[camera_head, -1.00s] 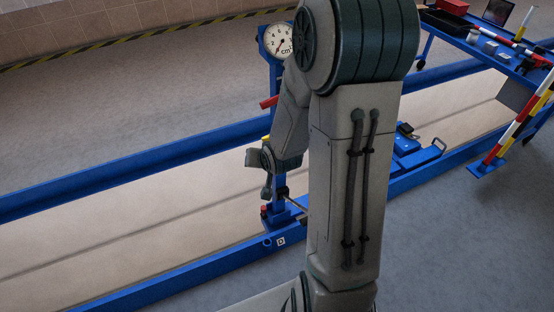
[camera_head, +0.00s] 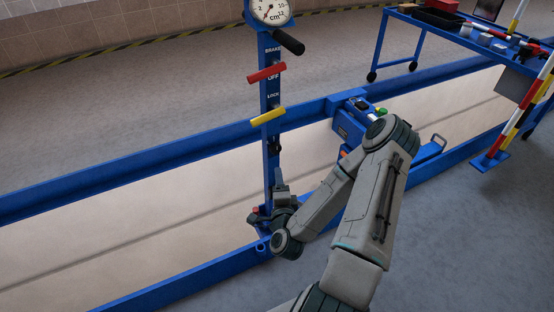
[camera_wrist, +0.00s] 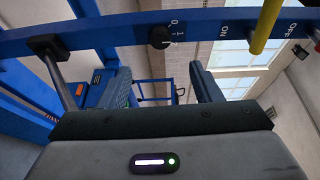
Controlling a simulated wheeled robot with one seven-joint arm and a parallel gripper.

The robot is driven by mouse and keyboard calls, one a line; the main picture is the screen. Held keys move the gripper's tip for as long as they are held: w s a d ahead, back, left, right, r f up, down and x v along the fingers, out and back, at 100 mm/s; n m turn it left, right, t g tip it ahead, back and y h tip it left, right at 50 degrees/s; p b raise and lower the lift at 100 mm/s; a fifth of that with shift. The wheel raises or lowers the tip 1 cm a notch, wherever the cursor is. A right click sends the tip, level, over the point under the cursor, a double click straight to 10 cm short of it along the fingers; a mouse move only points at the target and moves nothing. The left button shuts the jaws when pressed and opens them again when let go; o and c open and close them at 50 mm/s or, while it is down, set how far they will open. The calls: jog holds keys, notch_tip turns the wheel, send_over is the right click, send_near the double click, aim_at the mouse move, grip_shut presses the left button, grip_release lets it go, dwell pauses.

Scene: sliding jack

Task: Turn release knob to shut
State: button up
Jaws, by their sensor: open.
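The release knob (camera_wrist: 160,37) is a small dark round knob on the blue post, beside the marks 0 and 1. In the wrist view it sits ahead of the gap between my fingers, apart from both; its exact setting is too small to read. In the head view a dark knob (camera_head: 275,146) shows on the post below the yellow lever. My gripper (camera_head: 281,188) is beside the lower post, below that knob, partly hidden by my wrist. In the wrist view my gripper (camera_wrist: 163,86) has its fingers wide apart with nothing held.
The post carries a red lever (camera_head: 266,73), a yellow lever (camera_head: 268,116), a black handle (camera_head: 289,42) and a dial gauge (camera_head: 270,10). A black-ended rod (camera_wrist: 48,48) stands near my left finger. Blue rails (camera_head: 130,174) run past the post. A tool trolley (camera_head: 455,38) stands behind right.

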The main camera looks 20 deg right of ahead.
aim_at(276, 150)
jog(key=shift+h, duration=0.3)
jog(key=b+x, duration=0.2)
jog(key=x, duration=1.1)
jog(key=shift+w+d, duration=0.3)
